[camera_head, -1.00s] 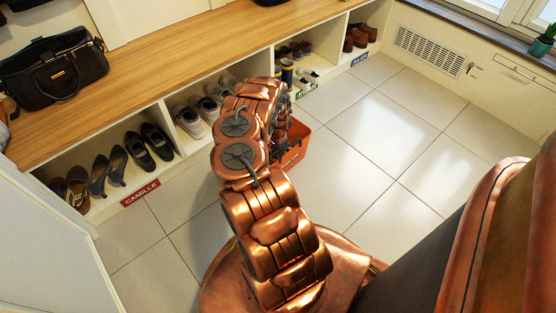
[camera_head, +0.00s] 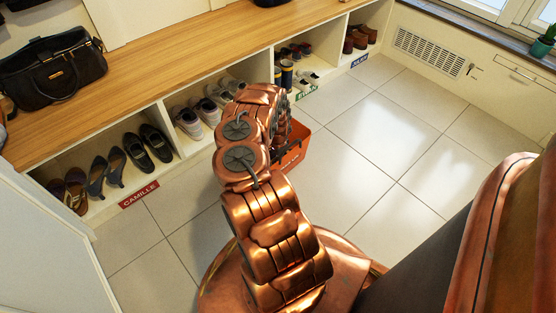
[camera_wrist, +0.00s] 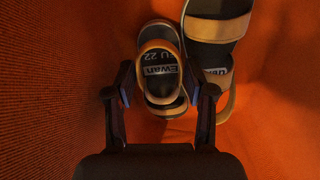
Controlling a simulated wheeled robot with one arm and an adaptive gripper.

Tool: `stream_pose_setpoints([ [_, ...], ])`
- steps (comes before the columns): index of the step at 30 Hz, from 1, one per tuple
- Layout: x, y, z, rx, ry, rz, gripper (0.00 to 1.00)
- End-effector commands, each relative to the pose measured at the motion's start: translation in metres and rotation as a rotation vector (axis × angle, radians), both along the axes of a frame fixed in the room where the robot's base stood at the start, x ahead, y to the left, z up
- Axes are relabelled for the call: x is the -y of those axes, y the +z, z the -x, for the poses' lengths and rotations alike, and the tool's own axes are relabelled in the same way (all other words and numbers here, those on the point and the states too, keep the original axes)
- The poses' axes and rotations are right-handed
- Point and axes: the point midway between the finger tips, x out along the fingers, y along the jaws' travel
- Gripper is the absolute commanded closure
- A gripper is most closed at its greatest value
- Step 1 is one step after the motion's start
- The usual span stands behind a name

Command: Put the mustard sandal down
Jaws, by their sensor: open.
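Two mustard-strapped sandals with dark insoles lie in an orange container, seen in the wrist view. The left sandal (camera_wrist: 160,75) has "Ewan" and "22" on its insole and lies between the fingers of my gripper (camera_wrist: 158,84). My gripper is open, with one finger on each side of this sandal; I cannot tell whether they touch it. The other sandal (camera_wrist: 216,28) lies close beside it on the right, partly behind the right finger. In the head view the orange crate (camera_head: 293,154) stands on the floor, partly behind my arm.
A wooden-topped bench (camera_head: 150,75) with cubbies of shoes runs along the wall. Dark heels (camera_head: 107,172) and grey sneakers (camera_head: 188,121) stand in the nearer cubbies. A red "CAMILLE" label (camera_head: 139,194) is on the edge. The tiled floor (camera_head: 370,160) to the right is clear.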

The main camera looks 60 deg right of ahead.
Motion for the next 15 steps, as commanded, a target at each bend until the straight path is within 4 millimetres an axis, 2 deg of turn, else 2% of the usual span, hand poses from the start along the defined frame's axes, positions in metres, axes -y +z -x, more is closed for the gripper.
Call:
stream_pose_setpoints([
  [5, 0.001, 0.017, -0.002, 0.002, 0.001, 0.002, 0.46],
  [15, 0.0, 0.083, -0.002, 0.004, 0.0, 0.001, 0.46],
])
